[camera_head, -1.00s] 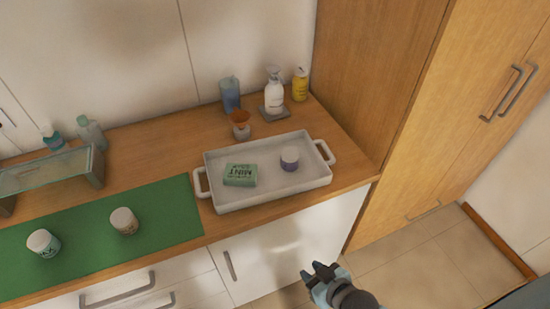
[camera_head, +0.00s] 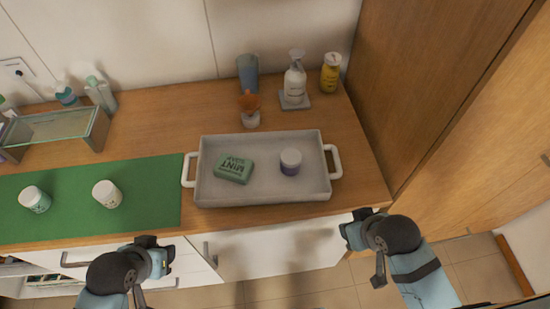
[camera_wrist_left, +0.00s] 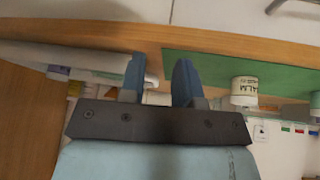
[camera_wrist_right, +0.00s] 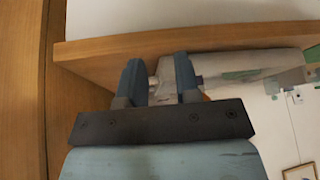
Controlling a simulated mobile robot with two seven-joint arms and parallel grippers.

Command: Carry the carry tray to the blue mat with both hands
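The carry tray (camera_head: 262,194) is a pale grey rectangular tray with a white handle at each end. It rests on the wooden counter and holds a green mint soap box (camera_head: 233,168) and a small white-and-purple jar (camera_head: 290,161). My left gripper (camera_head: 158,254) is open and empty, in front of the counter and below the tray's left end. My right gripper (camera_head: 354,228) is open and empty, in front of the counter below the right handle (camera_head: 334,161). Neither touches the tray. No blue mat shows; the mat in view is green.
The green mat (camera_head: 70,218) lies left of the tray and bears two white jars. Behind the tray stand a small orange-topped cup (camera_head: 250,110), a blue cup (camera_head: 248,73), a white pump bottle (camera_head: 294,77) and a yellow bottle (camera_head: 330,72). A tall wooden cabinet (camera_head: 420,90) bounds the right.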

